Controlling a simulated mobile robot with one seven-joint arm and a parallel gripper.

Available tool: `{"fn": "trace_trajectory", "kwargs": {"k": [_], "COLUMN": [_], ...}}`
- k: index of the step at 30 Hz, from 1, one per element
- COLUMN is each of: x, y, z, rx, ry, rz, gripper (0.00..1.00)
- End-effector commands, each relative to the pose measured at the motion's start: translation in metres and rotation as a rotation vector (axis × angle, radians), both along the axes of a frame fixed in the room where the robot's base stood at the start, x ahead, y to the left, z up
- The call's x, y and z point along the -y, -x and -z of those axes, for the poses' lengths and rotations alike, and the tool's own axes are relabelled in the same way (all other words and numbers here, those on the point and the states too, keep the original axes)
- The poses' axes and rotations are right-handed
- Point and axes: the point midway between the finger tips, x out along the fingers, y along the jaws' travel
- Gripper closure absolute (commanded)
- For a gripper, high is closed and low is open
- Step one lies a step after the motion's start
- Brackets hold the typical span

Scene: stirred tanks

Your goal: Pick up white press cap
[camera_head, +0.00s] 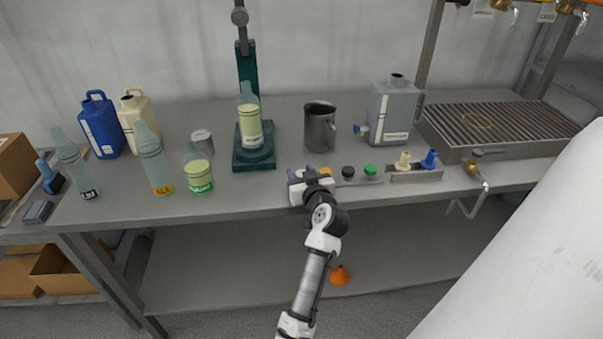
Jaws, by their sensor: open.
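My gripper (300,177) is over the front part of the steel bench, at the left end of a row of small caps. It is open, and its white body and the wrist cover that end of the row. I cannot make out a white press cap clearly; it may be hidden behind the gripper. A yellow cap (325,171), a black cap (347,171) and a green cap (370,169) show just right of the gripper. Whether anything lies between the fingers cannot be told.
A small rack (415,175) holds a cream nozzle (403,160) and a blue nozzle (430,159). Behind stand a steel mug (320,130), a grey canister (390,112) and a green press (254,159) with a bottle (250,122). Several bottles stand left. Bare bench (245,190) lies left of the gripper.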

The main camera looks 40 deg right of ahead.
Motion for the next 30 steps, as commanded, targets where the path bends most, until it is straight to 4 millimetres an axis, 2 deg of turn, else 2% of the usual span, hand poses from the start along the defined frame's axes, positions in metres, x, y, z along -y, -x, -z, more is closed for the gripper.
{"fn": "trace_trajectory", "kwargs": {"k": [2,6,9,17,22,26,30], "x": [0.000,0.000,0.000,0.000,0.000,0.000,0.001], "y": [0.000,0.000,0.001,0.001,0.000,0.000,0.000], "z": [0.000,0.000,0.000,0.000,-0.008,-0.023,-0.053], "rx": [0.000,0.000,0.000,0.000,0.003,0.004,0.006], "ry": [0.000,0.000,0.000,0.000,0.001,0.003,0.006], "rz": [0.000,0.000,0.000,0.000,0.001,0.001,0.002], "gripper": [0.61,0.80,0.89,0.90,0.90,0.90,0.90]}}
